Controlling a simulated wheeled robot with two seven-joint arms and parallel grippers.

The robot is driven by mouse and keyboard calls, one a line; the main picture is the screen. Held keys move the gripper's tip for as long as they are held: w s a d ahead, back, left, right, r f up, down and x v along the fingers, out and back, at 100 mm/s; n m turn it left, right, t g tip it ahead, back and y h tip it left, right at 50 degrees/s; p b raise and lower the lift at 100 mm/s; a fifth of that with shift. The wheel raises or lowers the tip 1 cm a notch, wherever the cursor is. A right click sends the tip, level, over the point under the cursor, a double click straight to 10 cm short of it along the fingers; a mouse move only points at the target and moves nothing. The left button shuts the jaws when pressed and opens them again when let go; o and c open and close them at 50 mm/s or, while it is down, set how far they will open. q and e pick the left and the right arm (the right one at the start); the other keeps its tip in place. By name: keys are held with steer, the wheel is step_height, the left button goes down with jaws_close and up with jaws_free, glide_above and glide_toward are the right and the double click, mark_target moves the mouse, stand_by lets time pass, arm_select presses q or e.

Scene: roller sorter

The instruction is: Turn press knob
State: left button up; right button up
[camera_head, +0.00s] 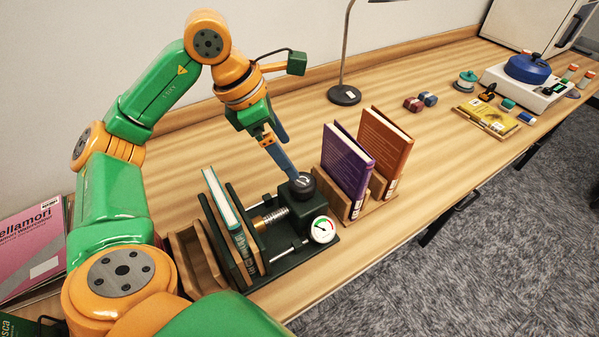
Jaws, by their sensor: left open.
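The press (318,208) is a dark green frame on the wooden table, with a brass screw, steel rods and a round gauge (323,229) at its front. Its black knob (302,183) sits on top of the block. A teal book (228,212) stands upright between the press's boards. My left gripper (291,172) comes down from the upper left with its blue fingers at the knob. The fingers are open, and one finger hides part of the knob. I cannot tell whether they touch it. My right gripper is not in view.
A purple book (346,170) and an orange book (382,150) stand in a wooden holder close to the right of the press. An empty wooden rack (190,262) is to its left. A lamp base (344,95) stands behind. The table's front edge lies close to the gauge.

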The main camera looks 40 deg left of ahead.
mark_target(301, 180)
arm_select(q)
steer(key=x, duration=0.6)
steer(key=b+x, duration=0.1)
steer(key=x, duration=0.2)
steer(key=shift+s+a+f, duration=0.15)
steer(key=shift+a+f, duration=0.1)
steer(key=shift+f, duration=0.2)
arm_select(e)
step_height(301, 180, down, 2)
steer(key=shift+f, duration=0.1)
arm_select(q)
steer(key=c, duration=1.3)
steer(key=shift+c, duration=0.2)
steer(key=shift+m, duration=0.4)
steer(key=shift+m+g+h, duration=0.3)
steer(key=shift+m+h, duration=0.1)
steer(key=shift+m, duration=0.5)
steer(key=shift+a+m+g+h+p, duration=0.1)
steer(key=shift+m+g+h+p, duration=0.2)
steer(key=shift+m, duration=0.75)
steer(key=shift+m+g+p, duration=0.1)
steer(key=shift+m+g, duration=0.3)
steer(key=shift+m, duration=0.65)
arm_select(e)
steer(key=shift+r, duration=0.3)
